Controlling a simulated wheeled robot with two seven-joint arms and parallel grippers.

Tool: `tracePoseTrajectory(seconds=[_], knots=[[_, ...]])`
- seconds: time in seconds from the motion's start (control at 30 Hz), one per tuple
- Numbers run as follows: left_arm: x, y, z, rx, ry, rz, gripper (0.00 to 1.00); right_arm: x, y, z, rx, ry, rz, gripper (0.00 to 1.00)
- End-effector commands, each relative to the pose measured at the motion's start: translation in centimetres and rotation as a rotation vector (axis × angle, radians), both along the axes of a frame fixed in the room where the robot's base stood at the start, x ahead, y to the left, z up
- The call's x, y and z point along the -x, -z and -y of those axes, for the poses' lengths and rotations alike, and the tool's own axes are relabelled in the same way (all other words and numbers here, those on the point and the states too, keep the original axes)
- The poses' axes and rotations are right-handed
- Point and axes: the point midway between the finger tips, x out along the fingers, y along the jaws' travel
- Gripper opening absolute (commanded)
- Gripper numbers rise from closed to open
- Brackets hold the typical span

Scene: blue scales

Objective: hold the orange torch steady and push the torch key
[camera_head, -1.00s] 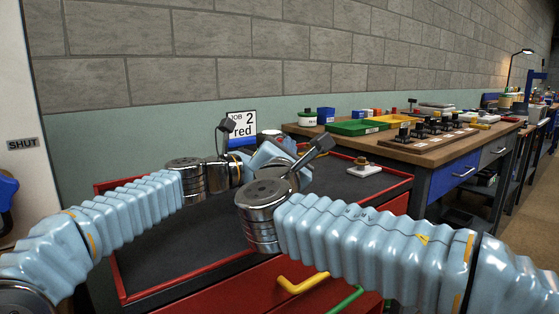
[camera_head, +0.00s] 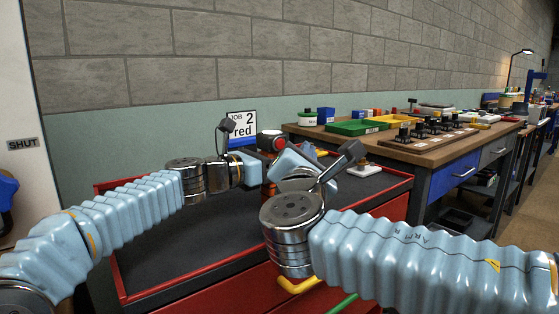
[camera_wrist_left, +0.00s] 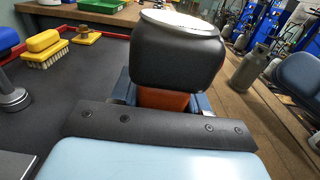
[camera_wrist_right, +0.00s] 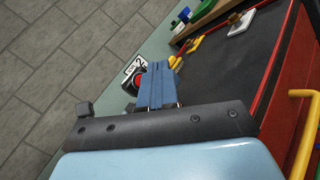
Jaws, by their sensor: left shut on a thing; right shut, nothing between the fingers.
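The orange torch (camera_wrist_left: 165,100) is in my left gripper (camera_wrist_left: 165,106); its black head (camera_wrist_left: 178,52) and pale lens face the top of the left wrist view. In the head view its dark head (camera_head: 271,141) stands above the cart top, beside my right gripper (camera_head: 282,160). A round red spot (camera_wrist_right: 139,83) in a dark ring, probably the torch key, shows in the right wrist view. My right gripper's blue fingers (camera_wrist_right: 160,82) are shut and empty, close beside it. I cannot tell whether they touch.
The red-edged cart top (camera_head: 160,245) has a dark, mostly clear surface. A job card reading "2 red" (camera_head: 242,126) stands behind. A yellow brush (camera_wrist_left: 45,52) and a small knobbed block (camera_wrist_left: 87,35) lie on the top. A wooden bench (camera_head: 420,150) with trays stands at right.

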Motion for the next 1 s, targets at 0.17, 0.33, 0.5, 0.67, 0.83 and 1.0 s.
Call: tracePoseTrajectory(seconds=[0.17,0.33,0.5,0.67,0.83,1.0], knots=[[0.00,0.02,0.00,0.000,0.000,0.000,0.00,1.26,-0.06,0.92,-0.001,-0.001,0.001,0.00],[0.00,0.02,0.00,0.000,0.000,0.000,0.00,1.47,0.01,1.05,0.000,0.000,0.000,0.00],[0.00,0.02,0.00,0.000,0.000,0.000,0.54,1.45,0.00,1.04,0.000,0.000,0.000,0.00],[0.00,0.01,0.00,0.000,0.000,0.000,0.75,1.45,0.00,1.03,0.000,0.000,0.000,0.00],[0.00,0.01,0.00,0.000,0.000,0.000,0.75,1.44,-0.01,1.04,0.000,0.000,0.000,0.00],[0.33,-0.01,-0.54,0.001,-0.001,-0.001,0.75,1.44,-0.02,1.03,0.000,0.000,0.000,0.00]])
